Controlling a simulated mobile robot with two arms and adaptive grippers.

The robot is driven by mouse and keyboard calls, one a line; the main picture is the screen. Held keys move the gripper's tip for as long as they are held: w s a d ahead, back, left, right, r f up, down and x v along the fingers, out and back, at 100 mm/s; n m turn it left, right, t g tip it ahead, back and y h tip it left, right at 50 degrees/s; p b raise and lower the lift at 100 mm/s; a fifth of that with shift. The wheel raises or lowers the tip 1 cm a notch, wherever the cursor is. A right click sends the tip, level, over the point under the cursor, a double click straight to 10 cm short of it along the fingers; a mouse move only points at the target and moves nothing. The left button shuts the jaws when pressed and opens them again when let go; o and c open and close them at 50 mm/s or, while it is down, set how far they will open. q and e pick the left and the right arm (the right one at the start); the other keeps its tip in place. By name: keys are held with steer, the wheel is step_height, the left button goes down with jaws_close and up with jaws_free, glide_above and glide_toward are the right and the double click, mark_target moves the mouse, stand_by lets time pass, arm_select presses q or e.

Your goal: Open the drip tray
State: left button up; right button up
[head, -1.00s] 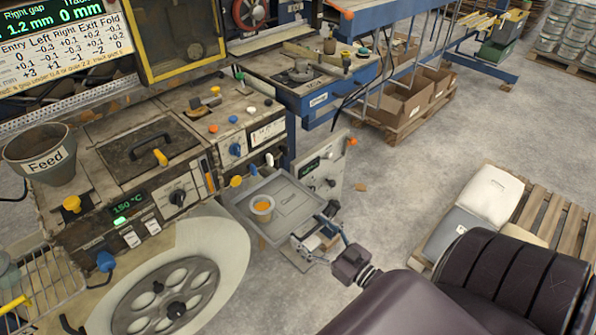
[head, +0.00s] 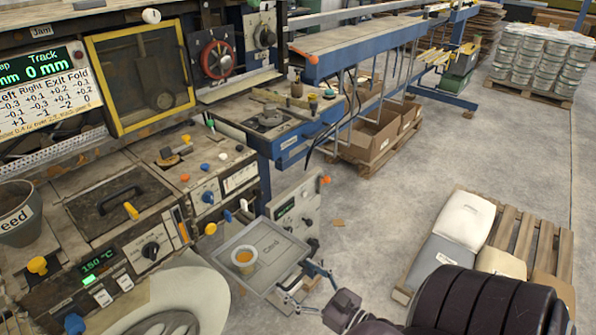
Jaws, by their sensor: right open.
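The drip tray (head: 260,277) is a shallow grey tray at the lower middle of the head view. It sticks out from the front of the machine, below the coloured knobs. An orange-filled cup (head: 244,259) stands in it. My right gripper (head: 300,284) is at the tray's near right corner, with its fingers spread open. I cannot tell whether a finger touches the tray's edge. My left gripper is not in view.
A control box (head: 297,212) with a green display stands just behind the tray. The feed hopper (head: 18,215) is at the far left. A pallet (head: 540,250) with sacks stands on the right. Open floor (head: 375,210) lies between.

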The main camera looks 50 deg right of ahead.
steer(key=s+d, duration=0.1)
steer(key=s, duration=1.1)
